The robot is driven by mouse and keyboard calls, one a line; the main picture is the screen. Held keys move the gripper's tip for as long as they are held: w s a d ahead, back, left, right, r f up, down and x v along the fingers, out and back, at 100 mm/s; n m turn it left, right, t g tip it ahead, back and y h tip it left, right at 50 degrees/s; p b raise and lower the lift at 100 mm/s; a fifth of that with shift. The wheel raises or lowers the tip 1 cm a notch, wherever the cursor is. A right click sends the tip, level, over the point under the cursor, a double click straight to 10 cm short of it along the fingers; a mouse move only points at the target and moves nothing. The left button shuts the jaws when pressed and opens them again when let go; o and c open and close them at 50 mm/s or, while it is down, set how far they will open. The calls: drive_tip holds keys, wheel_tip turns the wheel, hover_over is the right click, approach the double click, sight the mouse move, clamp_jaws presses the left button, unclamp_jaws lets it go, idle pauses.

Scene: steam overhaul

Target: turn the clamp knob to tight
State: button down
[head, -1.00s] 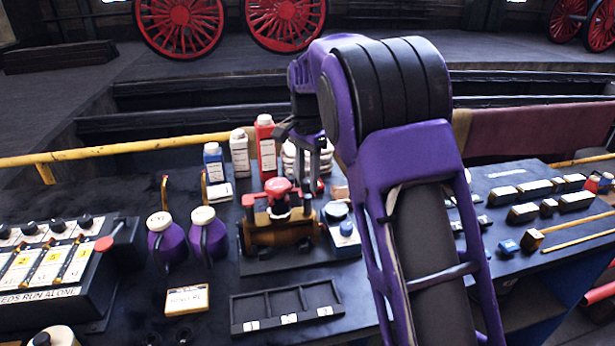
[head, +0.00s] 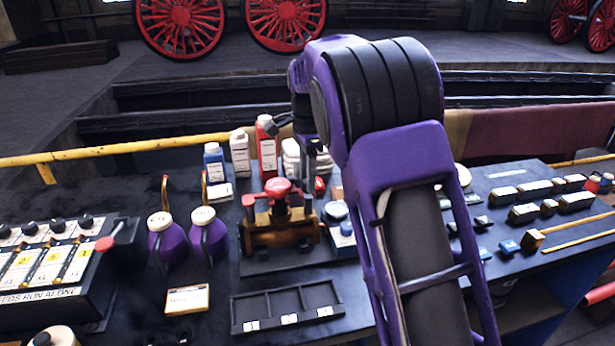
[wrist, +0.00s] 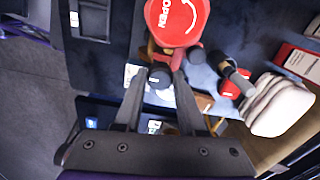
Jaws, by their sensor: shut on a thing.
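The brass valve (head: 275,236) stands on a dark plate on the bench, with a red handwheel (head: 277,186) on top. In the wrist view the red handwheel (wrist: 177,20) reads OPEN with a curved arrow, just beyond my fingertips. A round black knob with a red mark, which looks like the clamp knob (wrist: 159,77), sits between the fingers of my gripper (wrist: 163,72). The fingers are shut on it. In the head view my gripper (head: 312,165) points down behind and right of the handwheel. The knob's pointer and tight mark cannot be made out.
Bottles (head: 265,145) and a white stack stand behind the valve. Two purple oil cans (head: 208,238) are to its left. An empty black divided tray (head: 287,304) lies in front. A blue-based round item (head: 342,238) is close on the right.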

drive_tip(key=c, duration=0.5)
unclamp_jaws()
wheel_tip(320, 180, up, 18)
drive_tip(key=shift+f, duration=0.25)
